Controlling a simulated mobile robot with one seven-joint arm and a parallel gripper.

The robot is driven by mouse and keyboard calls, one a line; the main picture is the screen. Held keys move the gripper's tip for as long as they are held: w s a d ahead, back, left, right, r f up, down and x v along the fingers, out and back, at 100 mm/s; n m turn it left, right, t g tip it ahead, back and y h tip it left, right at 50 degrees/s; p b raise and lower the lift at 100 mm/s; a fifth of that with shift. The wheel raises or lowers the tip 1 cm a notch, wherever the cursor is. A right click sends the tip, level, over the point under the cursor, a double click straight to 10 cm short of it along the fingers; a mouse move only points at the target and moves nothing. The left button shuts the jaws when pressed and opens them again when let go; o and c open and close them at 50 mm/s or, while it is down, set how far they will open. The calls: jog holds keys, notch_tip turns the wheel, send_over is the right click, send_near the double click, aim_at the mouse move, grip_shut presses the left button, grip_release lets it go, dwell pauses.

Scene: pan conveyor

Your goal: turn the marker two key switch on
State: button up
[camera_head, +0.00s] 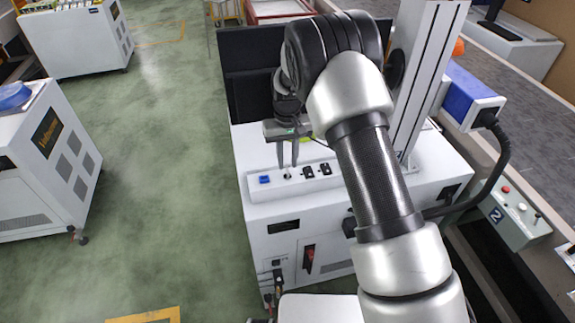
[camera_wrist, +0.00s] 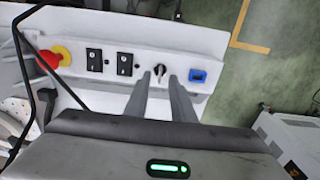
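The key switch (camera_wrist: 159,70) is a small round switch with a dark centre on the white machine's sloped control panel (camera_wrist: 214,60). It lies between a blue square part (camera_wrist: 198,76) and two black switches (camera_wrist: 109,61). In the head view the switch (camera_head: 287,176) is small and dark. My gripper (camera_wrist: 158,77) is open, its two grey fingers apart on either side of the switch. In the head view my gripper (camera_head: 288,166) points down at the panel. Contact with the switch and its on or off position cannot be told.
A red emergency stop with a yellow collar (camera_wrist: 53,57) sits at the panel's far end in the wrist view. A grey button box labelled 2 (camera_head: 515,219) stands right beside the conveyor. Green floor (camera_head: 170,170) is open at left.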

aim_at(287, 172)
jog(key=shift+f, duration=1.35)
grip_shut()
